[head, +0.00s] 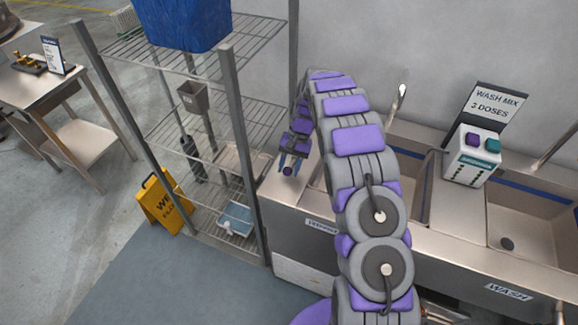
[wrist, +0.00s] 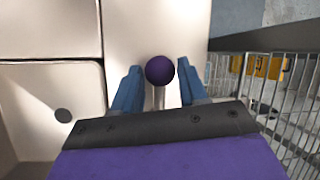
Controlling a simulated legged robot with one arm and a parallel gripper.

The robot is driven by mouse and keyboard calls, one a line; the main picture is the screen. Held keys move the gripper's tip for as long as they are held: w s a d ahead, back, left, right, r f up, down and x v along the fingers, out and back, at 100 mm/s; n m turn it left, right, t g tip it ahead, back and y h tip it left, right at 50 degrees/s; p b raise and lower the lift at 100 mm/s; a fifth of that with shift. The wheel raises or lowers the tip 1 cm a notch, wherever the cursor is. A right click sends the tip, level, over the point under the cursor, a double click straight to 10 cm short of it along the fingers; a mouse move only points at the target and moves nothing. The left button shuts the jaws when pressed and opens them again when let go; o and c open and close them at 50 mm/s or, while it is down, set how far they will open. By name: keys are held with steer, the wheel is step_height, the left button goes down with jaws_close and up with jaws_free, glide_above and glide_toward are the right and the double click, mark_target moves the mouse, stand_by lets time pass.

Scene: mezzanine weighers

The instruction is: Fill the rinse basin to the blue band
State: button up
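The left basin is mostly hidden behind my arm in the head view; a strip of its inside (head: 412,165) shows, with a blue band (head: 408,143) high on its wall. Its front label (head: 318,224) is partly covered and unreadable. In the wrist view a basin (wrist: 35,110) with a dark drain (wrist: 63,115) lies at left; I see no water in it. A purple ball knob (wrist: 160,70) on a metal stem stands on the counter left of the basin. My gripper (head: 290,164) is open, its blue fingers on either side of the knob, with narrow gaps showing in the wrist view.
A right basin (head: 540,215) labelled WASH has its own blue band. A white dispenser (head: 470,168) with purple and teal buttons stands between basins, before a "WASH MIX 3 DOSES" sign (head: 490,103). A wire rack (head: 232,150) stands close left of my gripper; a yellow floor sign (head: 163,203) is beyond.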

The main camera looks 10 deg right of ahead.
jaws_close()
steer(key=shift+d, duration=0.1)
stand_by(0.4)
steer(key=n, duration=0.2)
steer(key=s+d+n+g+h+p, duration=0.1)
steer(key=shift+d+n+p, duration=0.25)
steer(key=shift+n+p, duration=0.05)
steer(key=shift+n, duration=0.1)
steer(key=d+n+h, duration=0.1)
steer(key=n, duration=0.1)
steer(key=d+n+p, duration=0.1)
steer(key=shift+n+g+h+p, duration=0.3)
steer(key=shift+n+h, duration=0.1)
steer(key=shift+d+n+h+p, duration=0.4)
steer(key=shift+d+n, duration=0.1)
steer(key=shift+n, duration=0.4)
steer(key=shift+o, duration=1.8)
jaws_free()
